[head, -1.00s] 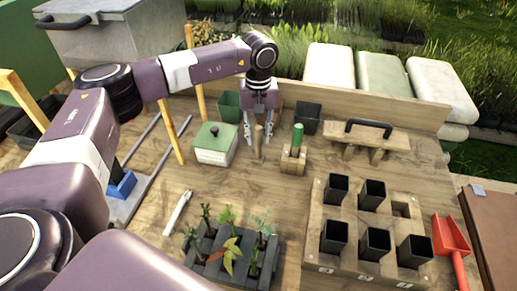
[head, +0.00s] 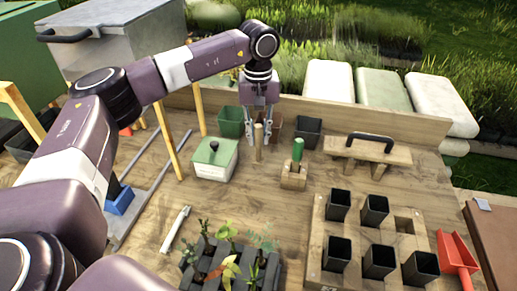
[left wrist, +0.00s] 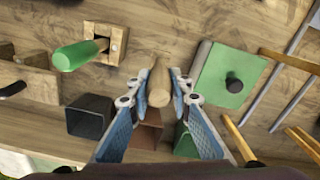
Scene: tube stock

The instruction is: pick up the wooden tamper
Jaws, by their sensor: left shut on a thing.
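The wooden tamper (head: 258,142) is a slim, pale brown rod held upright between the fingers of my left gripper (head: 261,132). In the left wrist view the tamper (left wrist: 159,84) sits between the blue-padded fingertips of the left gripper (left wrist: 158,95), which is shut on it. In the head view it seems to be a little above the table; its lower end is clear of the fingers. My right gripper is not in view.
A green-lidded box (head: 214,160) stands close left of the tamper, a green-handled tool in a wooden block (head: 293,176) close right. Pots, including a green one (head: 231,121), stand behind. A black-handled wooden board (head: 368,150) lies farther right. Bare tabletop lies in front.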

